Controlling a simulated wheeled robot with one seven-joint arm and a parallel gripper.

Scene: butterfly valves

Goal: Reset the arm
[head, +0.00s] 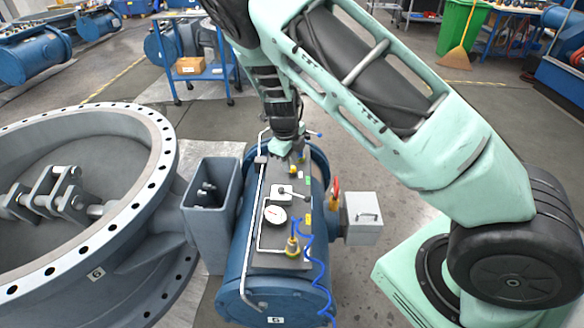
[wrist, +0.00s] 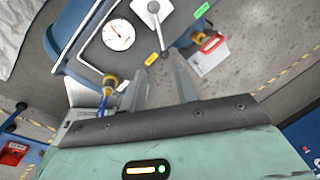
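My arm reaches from the right across the head view and bends down, with my gripper (head: 296,158) over the far part of a blue cylindrical actuator (head: 245,285). In the wrist view my gripper (wrist: 156,62) has its two fingers apart, with nothing held between them. The gauge also shows in the head view (head: 275,215). Whether a fingertip touches the lever's end, I cannot tell.
A large grey flanged valve body (head: 160,150) stands left of the actuator. A grey box (head: 362,218) juts from its right side. Blue air hoses (head: 318,262) and a silver pipe (head: 254,215) run along it. Behind are a blue cart (head: 200,72) and green bin (head: 460,25).

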